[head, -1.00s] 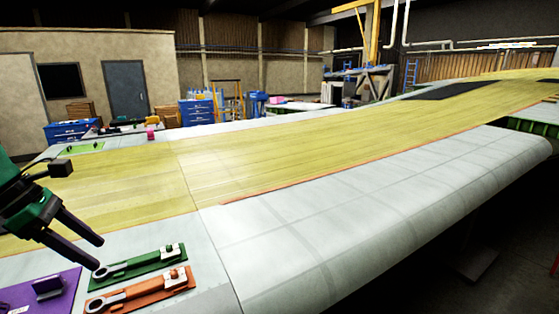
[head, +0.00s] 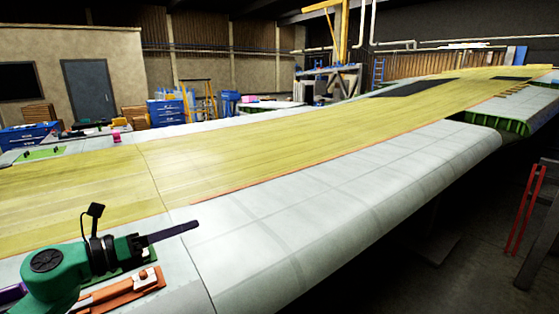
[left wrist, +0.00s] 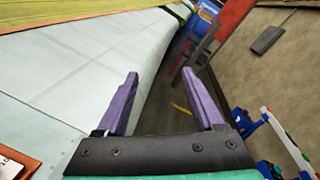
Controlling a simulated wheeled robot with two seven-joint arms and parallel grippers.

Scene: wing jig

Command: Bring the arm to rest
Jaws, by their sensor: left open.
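My left gripper (head: 190,228) is in the lower left of the head view, its green arm bent over the near edge of the wing (head: 300,235). Its dark fingers point right and hang over the pale wing skin. In the left wrist view the two purple fingers (left wrist: 160,72) are spread wide with nothing between them. Beyond them are the wing's edge and the floor. My right gripper is in neither view.
A green holder is mostly hidden by the arm. The wing's yellow panel (head: 260,155) is clear. A red stand (head: 525,210) is at the right; a red upright (left wrist: 215,35) shows in the wrist view.

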